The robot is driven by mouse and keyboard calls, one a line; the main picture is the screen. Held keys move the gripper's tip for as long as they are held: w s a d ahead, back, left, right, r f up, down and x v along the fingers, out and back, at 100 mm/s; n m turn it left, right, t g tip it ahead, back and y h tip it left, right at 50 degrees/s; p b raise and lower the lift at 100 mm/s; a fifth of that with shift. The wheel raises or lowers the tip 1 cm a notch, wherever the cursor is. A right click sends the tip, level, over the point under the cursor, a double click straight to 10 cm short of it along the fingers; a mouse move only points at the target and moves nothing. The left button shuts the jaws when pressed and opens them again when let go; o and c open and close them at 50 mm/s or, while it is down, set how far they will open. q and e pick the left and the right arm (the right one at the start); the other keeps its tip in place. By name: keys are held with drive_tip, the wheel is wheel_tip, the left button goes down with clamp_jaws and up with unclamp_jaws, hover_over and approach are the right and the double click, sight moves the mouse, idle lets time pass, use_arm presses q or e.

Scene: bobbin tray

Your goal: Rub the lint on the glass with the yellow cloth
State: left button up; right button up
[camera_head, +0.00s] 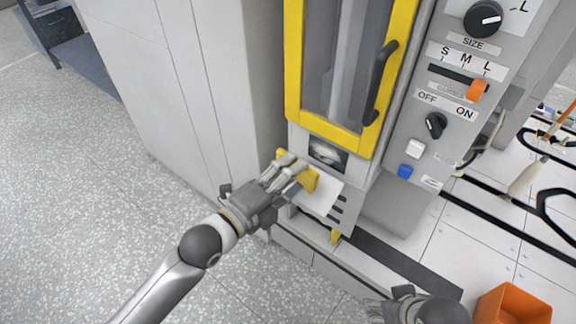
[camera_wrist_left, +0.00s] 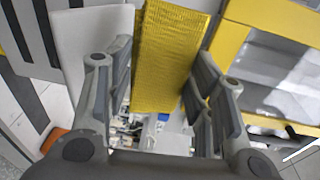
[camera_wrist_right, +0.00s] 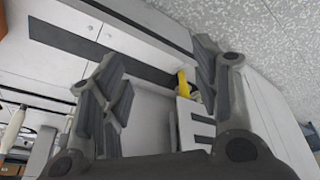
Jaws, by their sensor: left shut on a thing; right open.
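My left gripper (camera_head: 297,172) is shut on the yellow cloth (camera_head: 309,179), low at the front of the machine. The cloth (camera_wrist_left: 168,55) stands up between its fingers in the left wrist view. A small glass pane (camera_head: 328,153) with a pale grey-white patch is just above and right of the cloth; I cannot tell if the patch is lint. A gap shows between cloth and pane. A taller glass (camera_head: 345,60) in a yellow-framed door is above. My right gripper (camera_wrist_right: 155,95) is open and empty; in the head view, only part of that arm shows at the bottom edge.
The door has a dark handle (camera_head: 380,82). A control panel (camera_head: 440,70) with knobs, an orange slider and buttons stands to its right. A white plate (camera_head: 322,197) is below the pane. An orange bin (camera_head: 512,305) is at the bottom right. The speckled floor (camera_head: 90,200) at left is clear.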

sight(312, 146)
use_arm(q)
drive_tip(key=shift+w+f+n+t+y+b, duration=0.15)
drive_tip(key=shift+w+n+t+b, duration=0.2)
drive_tip(key=shift+w, duration=0.4)
drive_tip(key=shift+w+r+n+t+y+b, duration=0.1)
drive_tip(key=shift+w+n+t+y+b, duration=0.1)
drive_tip(key=shift+w+t, duration=0.4)
drive_tip(key=shift+x, duration=0.85)
drive_tip(key=shift+w+d+b, duration=0.3)
drive_tip(key=shift+w, duration=0.2)
use_arm(e)
drive_tip(key=shift+w+a+r+t+y, duration=0.15)
drive_tip(key=shift+w+t, duration=0.4)
drive_tip(key=shift+w, duration=0.7)
drive_tip(key=shift+w+a+r+t+y, duration=0.15)
drive_tip(key=shift+w+t, duration=0.4)
drive_tip(key=shift+w, duration=0.65)
drive_tip(key=shift+f, duration=0.1)
use_arm(q)
drive_tip(key=shift+w+d, duration=0.4)
drive_tip(key=shift+w, duration=0.1)
use_arm(e)
drive_tip(key=shift+s, duration=0.1)
drive_tip(key=shift+s, duration=0.1)
